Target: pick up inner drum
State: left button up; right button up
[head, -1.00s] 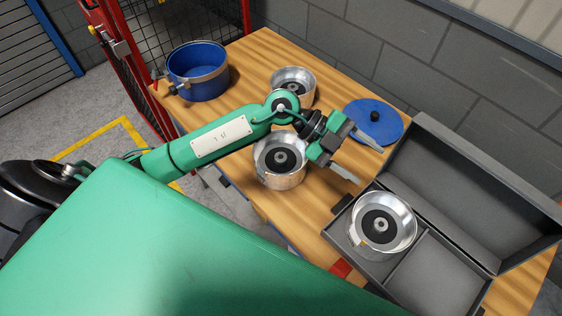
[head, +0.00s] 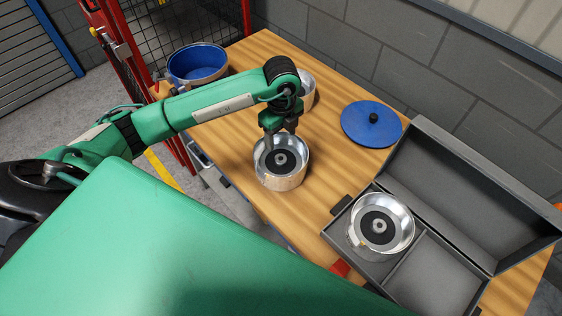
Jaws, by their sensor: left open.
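A silver inner drum (head: 282,178) with a black ring and hub inside stands upright on the wooden table. My left gripper (head: 281,143) is open and points down over this drum's far rim, its fingers close to the rim; I cannot tell whether they touch. A second silver drum (head: 309,90) stands farther back, partly hidden behind my left arm. A third silver drum (head: 383,228) sits in the left compartment of the grey case. My right gripper is not in view.
The open grey case (head: 440,262) is on the right, its lid raised at the back. A blue lid (head: 372,124) with a black knob lies on the table (head: 330,158). A blue pot (head: 198,63) stands at the far left, near a red mesh fence (head: 165,40).

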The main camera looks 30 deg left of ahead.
pick_arm(q)
jog(key=p, duration=0.1)
send_over(281, 157)
jog(key=f, duration=0.4)
jog(key=shift+s+d+f, duration=0.15)
jog(key=shift+s+f, duration=0.1)
notch_tip(281, 157, down, 4)
jog(key=p, duration=0.3)
jog(key=shift+f, duration=0.7)
grip_shut()
jog(key=shift+w+r, duration=0.15)
jog(key=shift+w, duration=0.05)
